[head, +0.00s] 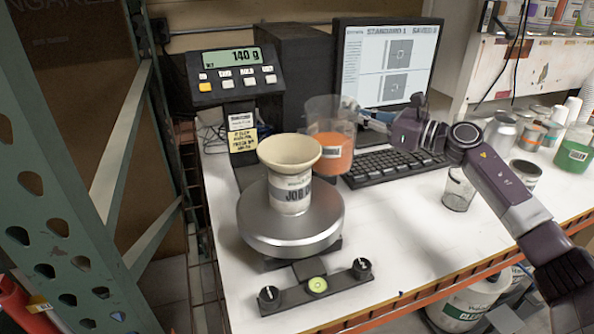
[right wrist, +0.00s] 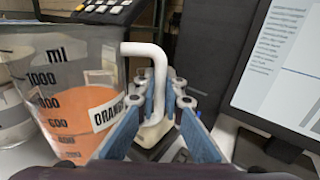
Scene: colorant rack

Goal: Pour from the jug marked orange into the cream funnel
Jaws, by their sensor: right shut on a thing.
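The clear jug (head: 333,112) holds orange liquid and stands out behind and to the right of the cream funnel (head: 290,152), apart from it. In the right wrist view the jug (right wrist: 75,75) shows its "ml" scale, a partly hidden "ORAN" label and a white handle (right wrist: 157,75). My right gripper (head: 362,115) is shut on that handle and holds the jug near upright. The funnel sits on a white container (head: 290,192) marked "JOB", on the scale's round pan (head: 262,232). My left gripper is out of view.
The scale display (head: 237,74) reads 140 g. A keyboard (head: 390,166) and a monitor (head: 390,60) are behind and right of the jug. An empty clear cup (head: 459,188) stands right. Several containers, one with green contents (head: 575,150), fill the far right.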

